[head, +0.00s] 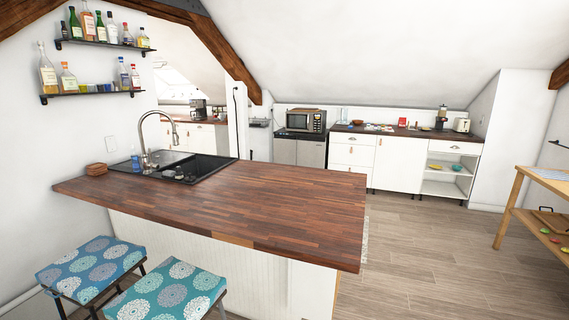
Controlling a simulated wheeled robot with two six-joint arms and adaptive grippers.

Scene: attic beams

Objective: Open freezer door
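A grey two-door appliance (311,154) stands under the microwave against the far wall in the head view. It may be the freezer, but I cannot tell for sure at this distance. Its two front panels sit side by side and look shut. The wooden counter in front hides its lower part. Neither of my grippers is in view.
A wooden island counter (250,200) with a black sink (185,168) fills the near middle. Two patterned stools (165,295) stand at the front left. A microwave (306,121) sits on the appliance. White cabinets (400,160) line the back. Open floor (430,240) lies right of the island.

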